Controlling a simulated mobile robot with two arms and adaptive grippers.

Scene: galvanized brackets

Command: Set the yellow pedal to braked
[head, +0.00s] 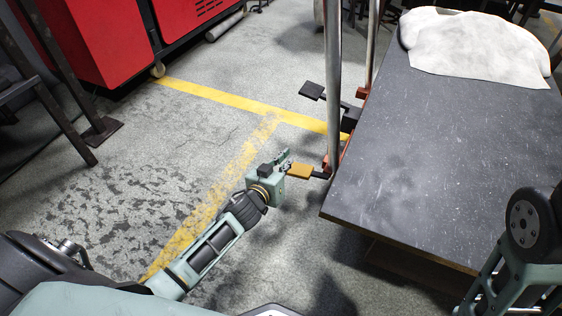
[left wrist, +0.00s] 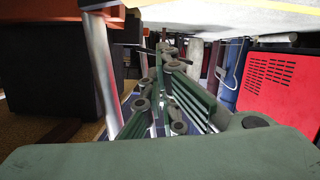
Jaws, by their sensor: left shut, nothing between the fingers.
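The yellow pedal (head: 300,171) sticks out to the left from the near corner of the dark-topped cart, low beside a metal post. It looks roughly level, and I cannot tell its exact setting. My left gripper (head: 284,157) is right beside the pedal's left end in the head view; I cannot tell whether they touch. In the left wrist view the fingers of the left gripper (left wrist: 164,48) are closed together with nothing between them. I cannot make out the yellow pedal for sure in that view. My right gripper is out of view; only part of the right arm shows.
The cart's dark top (head: 420,150) fills the right, with a white cloth (head: 475,45) at its far end. A dark pedal (head: 312,91) sits farther back. Metal posts (head: 333,80) rise by the cart edge. A red cabinet (head: 110,35) stands far left. The floor between is clear.

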